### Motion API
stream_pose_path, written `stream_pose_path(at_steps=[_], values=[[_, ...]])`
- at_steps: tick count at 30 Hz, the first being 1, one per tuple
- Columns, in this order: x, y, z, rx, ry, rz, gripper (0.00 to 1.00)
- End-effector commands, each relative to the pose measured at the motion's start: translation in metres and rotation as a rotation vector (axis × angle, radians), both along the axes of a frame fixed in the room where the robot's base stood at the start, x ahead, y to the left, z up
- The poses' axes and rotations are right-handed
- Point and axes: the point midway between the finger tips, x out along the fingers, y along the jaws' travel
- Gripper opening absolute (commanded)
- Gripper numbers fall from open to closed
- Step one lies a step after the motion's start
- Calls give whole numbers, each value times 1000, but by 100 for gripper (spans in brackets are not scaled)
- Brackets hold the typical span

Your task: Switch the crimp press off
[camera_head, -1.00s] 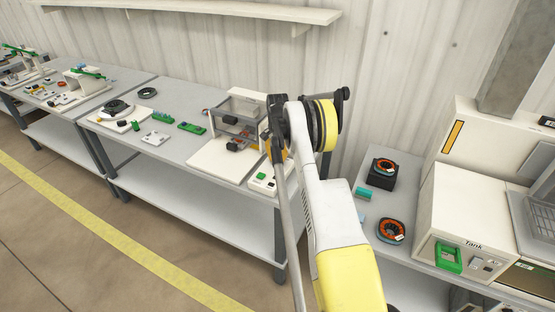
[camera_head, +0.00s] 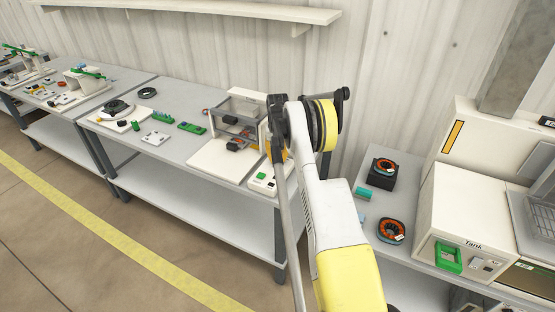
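A white bench machine with a clear-sided, grey-framed guard (camera_head: 241,108) stands at the right end of the middle bench; it looks like the crimp press. Its pale base plate (camera_head: 215,158) extends towards the front edge. A small white control box (camera_head: 258,186) with a green switch (camera_head: 261,176) sits at its front right corner. The switch position is too small to read. My white and yellow arm reaches up to the right of the press, and its dark upper joints overlap the press's right side. My gripper's fingers cannot be made out; the arm appears to hide them.
A white Tank machine (camera_head: 470,215) with a green-framed switch (camera_head: 448,257) stands on the right bench. Green parts (camera_head: 191,128) lie left of the press. A shelf (camera_head: 220,10) hangs above.

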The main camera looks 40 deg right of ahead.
Motion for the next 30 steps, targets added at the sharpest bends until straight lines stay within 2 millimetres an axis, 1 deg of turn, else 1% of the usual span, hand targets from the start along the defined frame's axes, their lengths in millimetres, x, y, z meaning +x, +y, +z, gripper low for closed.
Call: stream_pose_path(at_steps=[13, 14, 15, 16, 25, 28, 30], values=[[0, 0, -1, 1, 1, 9, 0], [0, 0, -1, 1, 1, 9, 26], [0, 0, -1, 1, 1, 9, 38], [0, 0, -1, 1, 1, 9, 40], [0, 0, 2, 0, 0, 8, 40], [0, 0, 10, 0, 0, 8, 40], [0, 0, 22, 0, 0, 8, 40]])
